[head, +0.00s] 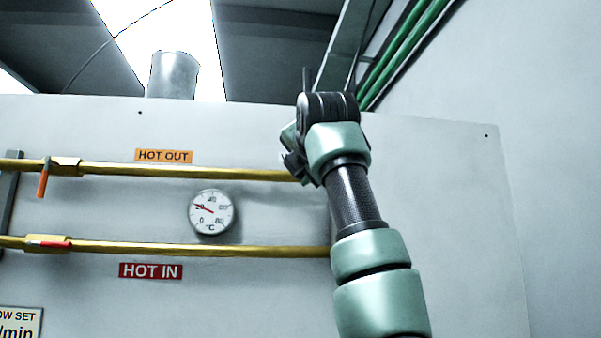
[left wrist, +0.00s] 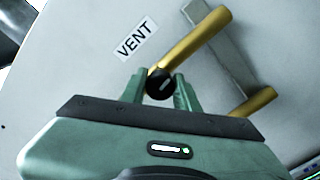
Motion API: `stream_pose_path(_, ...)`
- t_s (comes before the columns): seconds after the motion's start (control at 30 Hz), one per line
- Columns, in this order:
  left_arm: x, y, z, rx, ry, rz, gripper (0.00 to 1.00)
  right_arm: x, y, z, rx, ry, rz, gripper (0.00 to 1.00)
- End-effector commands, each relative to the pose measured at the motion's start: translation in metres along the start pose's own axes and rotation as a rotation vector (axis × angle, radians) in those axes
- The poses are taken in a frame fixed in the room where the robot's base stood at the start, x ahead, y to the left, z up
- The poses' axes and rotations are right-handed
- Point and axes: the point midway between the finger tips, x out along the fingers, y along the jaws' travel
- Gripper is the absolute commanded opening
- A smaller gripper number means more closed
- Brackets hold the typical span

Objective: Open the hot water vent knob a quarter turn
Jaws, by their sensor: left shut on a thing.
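The vent knob (left wrist: 160,84) is small, round and black with a pale mark on its face. It sits at the end of a yellow pipe (left wrist: 203,36), beside a white VENT label (left wrist: 136,40). My left gripper (left wrist: 159,77) is shut on the knob, one green finger on each side. In the head view my left gripper (head: 291,152) is at the right end of the upper yellow pipe (head: 230,173), labelled HOT OUT (head: 164,156). There my wrist hides the knob. My right gripper is in neither view.
A lower yellow pipe (head: 200,248) runs above a HOT IN label (head: 151,271). A round dial (head: 212,211) sits between the pipes. An orange handle (head: 42,183) hangs down at upper left; a red handle (head: 52,244) lies along the lower pipe. The panel's right side is bare.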

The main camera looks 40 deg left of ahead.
Motion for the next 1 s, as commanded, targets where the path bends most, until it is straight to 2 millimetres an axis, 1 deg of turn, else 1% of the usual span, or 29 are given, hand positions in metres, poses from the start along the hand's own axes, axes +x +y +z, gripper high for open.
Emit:
stream_pose_path(0.37,-0.001,0.001,0.001,0.004,-0.002,0.001,0.00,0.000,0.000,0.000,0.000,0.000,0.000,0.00)
stream_pose_path(0.4,-0.001,0.001,0.001,0.004,-0.002,0.001,0.33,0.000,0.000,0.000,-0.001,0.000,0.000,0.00)
stream_pose_path(0.47,0.000,0.001,0.001,0.003,-0.002,0.001,0.50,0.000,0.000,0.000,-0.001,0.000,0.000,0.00)
stream_pose_path(0.5,0.000,0.001,0.001,0.003,-0.002,0.001,0.52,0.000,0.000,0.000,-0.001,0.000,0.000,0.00)
stream_pose_path(0.8,-0.002,0.000,0.000,0.003,-0.001,0.000,0.52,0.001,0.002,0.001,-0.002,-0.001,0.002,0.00)
stream_pose_path(0.87,-0.006,-0.001,0.000,0.003,-0.002,0.001,0.52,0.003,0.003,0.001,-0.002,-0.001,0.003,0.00)
stream_pose_path(0.97,-0.019,-0.002,-0.001,0.002,-0.003,0.001,0.52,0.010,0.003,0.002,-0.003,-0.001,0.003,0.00)
stream_pose_path(1.0,-0.026,-0.003,-0.001,0.002,-0.004,0.001,0.52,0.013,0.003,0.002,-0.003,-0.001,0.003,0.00)
